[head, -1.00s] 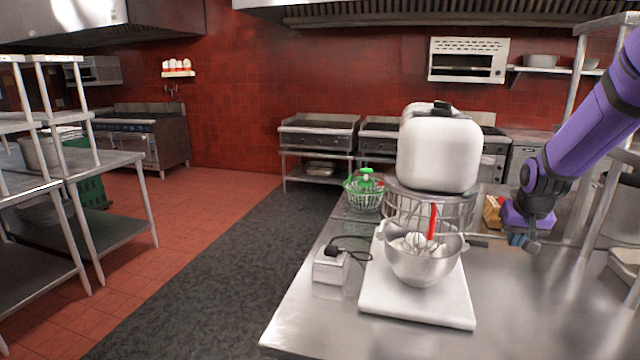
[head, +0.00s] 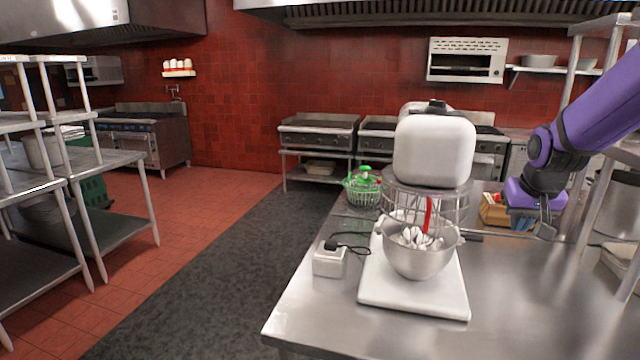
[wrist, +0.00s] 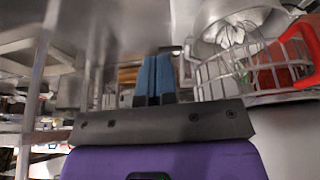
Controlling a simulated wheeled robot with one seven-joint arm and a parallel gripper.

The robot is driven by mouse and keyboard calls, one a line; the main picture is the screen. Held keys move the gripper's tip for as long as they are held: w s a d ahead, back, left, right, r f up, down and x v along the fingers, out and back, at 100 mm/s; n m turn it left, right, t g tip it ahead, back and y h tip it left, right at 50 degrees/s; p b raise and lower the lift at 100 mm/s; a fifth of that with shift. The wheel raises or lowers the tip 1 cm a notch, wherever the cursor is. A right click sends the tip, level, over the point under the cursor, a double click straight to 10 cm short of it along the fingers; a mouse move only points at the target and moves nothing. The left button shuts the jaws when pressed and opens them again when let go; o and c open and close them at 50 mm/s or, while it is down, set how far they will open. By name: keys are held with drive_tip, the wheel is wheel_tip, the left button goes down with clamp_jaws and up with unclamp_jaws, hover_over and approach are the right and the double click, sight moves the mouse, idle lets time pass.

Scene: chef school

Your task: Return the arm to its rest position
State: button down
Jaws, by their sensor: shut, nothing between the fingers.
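My arm is purple and black and reaches in from the right in the head view. My gripper (head: 522,223) is above the steel counter (head: 510,280), to the right of the stand mixer (head: 434,150). In the wrist view its two blue fingers (wrist: 155,76) lie side by side, shut with nothing between them. The mixer is white, with a steel bowl (head: 419,258), a wire guard and a whisk. My gripper is apart from the mixer.
Steel shelf posts (head: 597,195) rise close on the right. A green-topped basket (head: 363,190) is left of the mixer. The front right of the counter is clear.

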drive_tip(key=s+a+r, duration=0.3)
drive_tip(key=s, duration=0.5)
drive_tip(key=s+a+r+n, duration=0.1)
drive_tip(key=s+a+r, duration=0.2)
drive_tip(key=s, duration=0.6)
drive_tip(key=s+a+r+n+t+y, duration=0.1)
drive_tip(key=s+a+r, duration=0.2)
drive_tip(key=s, duration=0.6)
drive_tip(key=shift+a, duration=0.4)
drive_tip(key=shift+r, duration=0.1)
